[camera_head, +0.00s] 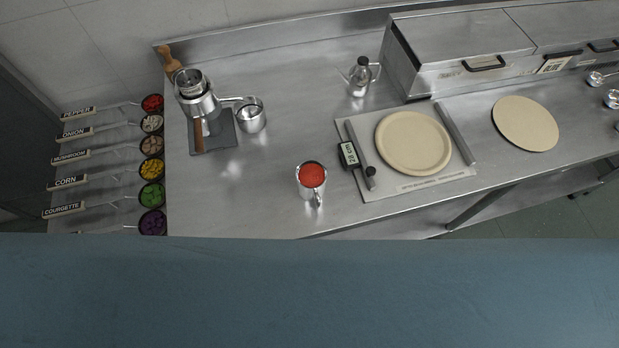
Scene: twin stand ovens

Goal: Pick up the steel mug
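A steel mug (306,190) filled with red sauce stands upright near the front edge of the steel counter, its handle toward the viewer. A second steel cup (250,117), which looks empty, stands at the back left beside a steel grinder-like machine (197,100). I cannot tell for certain which of the two the task names. Neither of my grippers is in view.
The steel counter (270,75) is clear around the sauce mug. To its right are a board (440,182) with a round dough base (413,143), a small timer-like display (349,154) and an oil can (359,78). Labelled ingredient tubs (151,168) line the left. A plain blue-grey surface fills the bottom.

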